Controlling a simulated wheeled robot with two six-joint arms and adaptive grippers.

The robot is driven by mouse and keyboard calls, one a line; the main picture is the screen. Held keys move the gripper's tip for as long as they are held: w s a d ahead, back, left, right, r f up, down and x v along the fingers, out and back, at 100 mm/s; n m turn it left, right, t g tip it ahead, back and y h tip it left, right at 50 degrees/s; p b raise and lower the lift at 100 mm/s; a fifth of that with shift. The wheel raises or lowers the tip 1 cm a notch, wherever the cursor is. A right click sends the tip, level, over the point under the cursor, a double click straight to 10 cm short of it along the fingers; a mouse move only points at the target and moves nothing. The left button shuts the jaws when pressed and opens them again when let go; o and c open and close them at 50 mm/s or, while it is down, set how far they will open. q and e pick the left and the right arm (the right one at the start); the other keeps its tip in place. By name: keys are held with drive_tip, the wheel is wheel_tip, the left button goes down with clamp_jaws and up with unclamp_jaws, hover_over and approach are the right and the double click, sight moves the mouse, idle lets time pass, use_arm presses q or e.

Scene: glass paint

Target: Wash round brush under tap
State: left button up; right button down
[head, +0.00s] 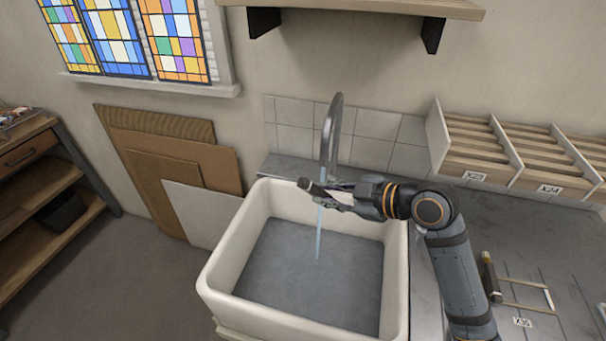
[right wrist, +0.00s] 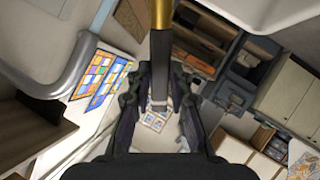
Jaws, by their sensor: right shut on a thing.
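My right gripper (head: 328,194) is over the white sink (head: 222,262), beside the curved grey tap (head: 330,135). It is shut on the round brush, which shows best in the right wrist view (right wrist: 160,62). There the dark handle stands between the fingers (right wrist: 160,100), and a gold section runs out of the top edge. The bristles are outside that view and cannot be made out in the head view. A thin blue stream of water (head: 318,240) falls close to the gripper into the sink. Whether it touches the brush cannot be told. My left gripper is not in view.
A slotted wooden rack (head: 480,140) stands on the grey counter at the right. A tool with a dark handle and thin frame (head: 488,272) lies on the counter. Boards (head: 165,160) lean on the wall left of the sink. A shelf (head: 370,7) hangs above.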

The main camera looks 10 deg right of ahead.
drive_tip(key=shift+r, duration=0.1)
drive_tip(key=s+d+r+p, duration=0.1)
drive_tip(key=s+r+p, duration=0.3)
drive_tip(key=s+p, duration=0.1)
drive_tip(key=shift+d+p, duration=0.2)
drive_tip(key=shift+p, duration=0.1)
drive_tip(key=shift+w+f, duration=0.1)
idle(0.3)
